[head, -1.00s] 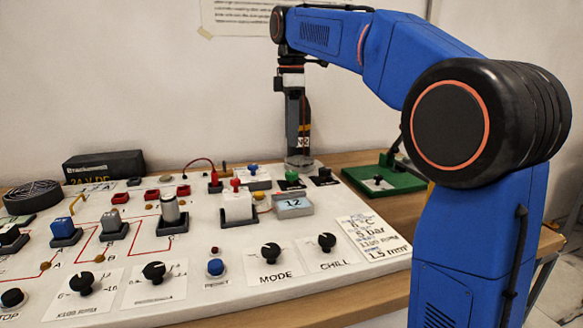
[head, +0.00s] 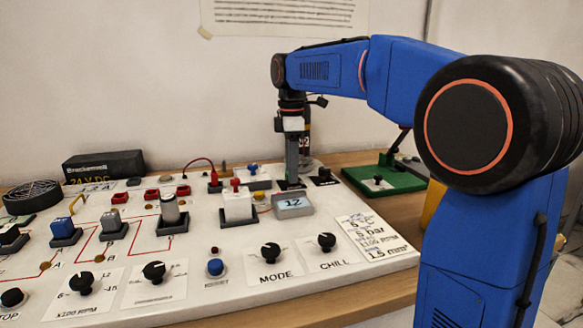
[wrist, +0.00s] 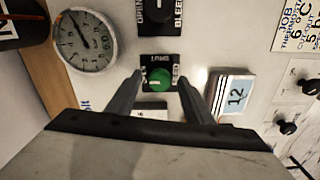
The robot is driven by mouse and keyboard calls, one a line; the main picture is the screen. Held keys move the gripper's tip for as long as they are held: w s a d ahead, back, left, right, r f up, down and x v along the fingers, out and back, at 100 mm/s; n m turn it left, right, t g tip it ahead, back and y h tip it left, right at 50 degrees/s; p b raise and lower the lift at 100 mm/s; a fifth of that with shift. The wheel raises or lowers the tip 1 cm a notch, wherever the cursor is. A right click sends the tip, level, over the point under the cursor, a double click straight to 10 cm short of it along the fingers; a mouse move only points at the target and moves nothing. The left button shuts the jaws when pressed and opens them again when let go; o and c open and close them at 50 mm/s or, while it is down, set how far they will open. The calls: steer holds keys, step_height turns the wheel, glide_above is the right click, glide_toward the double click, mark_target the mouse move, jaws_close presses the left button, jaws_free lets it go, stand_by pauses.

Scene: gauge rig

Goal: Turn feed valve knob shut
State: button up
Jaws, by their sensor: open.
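The feed valve knob (wrist: 157,79) is a green round knob on a black plate in the wrist view. The plate has white lettering, with SHUT on one side of the knob. Which way the knob points is too small to tell. My gripper (wrist: 160,82) is open, with one finger on each side of the green knob. Whether the fingers touch it, I cannot tell. In the head view my gripper (head: 291,182) is down at the back of the panel and hides the green knob.
A black BLEED knob (wrist: 158,8) and a round gauge (wrist: 86,40) are close to the green knob. A display reading 12 (wrist: 232,95) stands right of my fingers. MODE (head: 270,252) and CHILL (head: 327,242) knobs are nearer the front. A green board (head: 383,180) lies at the right.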

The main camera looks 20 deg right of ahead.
steer(key=c, duration=1.1)
steer(key=shift+m, duration=0.4)
steer(key=m, duration=0.8)
steer(key=shift+m, duration=0.3)
steer(key=m, duration=0.4)
steer(key=shift+m, duration=2.2)
